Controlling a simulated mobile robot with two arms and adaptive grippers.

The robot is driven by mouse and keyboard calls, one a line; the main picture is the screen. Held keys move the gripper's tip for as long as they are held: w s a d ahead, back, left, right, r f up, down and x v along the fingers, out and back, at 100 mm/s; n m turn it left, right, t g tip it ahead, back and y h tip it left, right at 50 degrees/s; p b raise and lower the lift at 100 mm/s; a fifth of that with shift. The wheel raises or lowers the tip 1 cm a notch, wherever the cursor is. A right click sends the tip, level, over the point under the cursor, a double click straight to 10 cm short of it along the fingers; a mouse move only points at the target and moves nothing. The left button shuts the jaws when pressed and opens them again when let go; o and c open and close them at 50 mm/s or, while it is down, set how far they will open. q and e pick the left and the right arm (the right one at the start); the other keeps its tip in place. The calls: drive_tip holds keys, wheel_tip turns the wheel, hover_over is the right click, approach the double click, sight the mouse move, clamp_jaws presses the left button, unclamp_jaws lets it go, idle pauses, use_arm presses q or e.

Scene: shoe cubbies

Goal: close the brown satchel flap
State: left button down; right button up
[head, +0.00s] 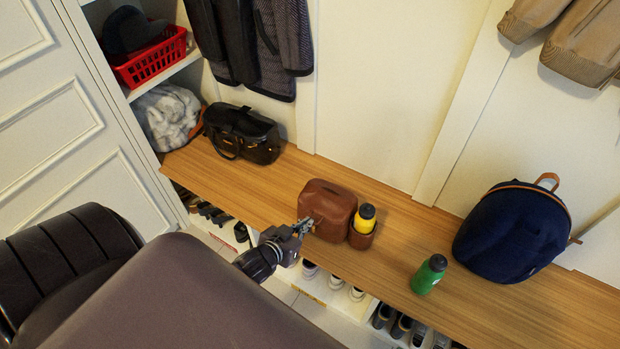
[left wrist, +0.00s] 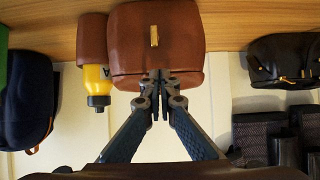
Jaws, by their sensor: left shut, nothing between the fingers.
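The brown satchel (head: 328,208) stands on the wooden bench, with a side pocket holding a yellow bottle (head: 365,217). In the left wrist view the satchel (left wrist: 180,38) fills the top middle and shows a small brass clasp on its face; the yellow bottle (left wrist: 97,82) is beside it. The flap appears to lie down over the satchel, but its edge is hard to make out. My left gripper (head: 305,226) is at the satchel's front left side. In the left wrist view its fingertips (left wrist: 159,76) are together at the satchel's edge, empty; contact is unclear. My right gripper is not visible.
A green bottle (head: 429,274) and a navy backpack (head: 513,230) stand to the right on the bench (head: 405,240). A black bag (head: 243,133) is at the left end. Coats hang above, and shoes (head: 335,281) sit in cubbies below.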

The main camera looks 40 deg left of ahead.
use_arm(q)
drive_tip(key=shift+s+f, duration=0.2)
drive_tip(key=shift+f, duration=0.3)
drive_tip(key=shift+s+f, duration=0.15)
drive_tip(key=shift+f, duration=0.3)
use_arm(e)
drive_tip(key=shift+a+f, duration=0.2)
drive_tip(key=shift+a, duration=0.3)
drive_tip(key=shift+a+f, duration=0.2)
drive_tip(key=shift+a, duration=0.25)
use_arm(q)
drive_tip(key=shift+d, duration=0.1)
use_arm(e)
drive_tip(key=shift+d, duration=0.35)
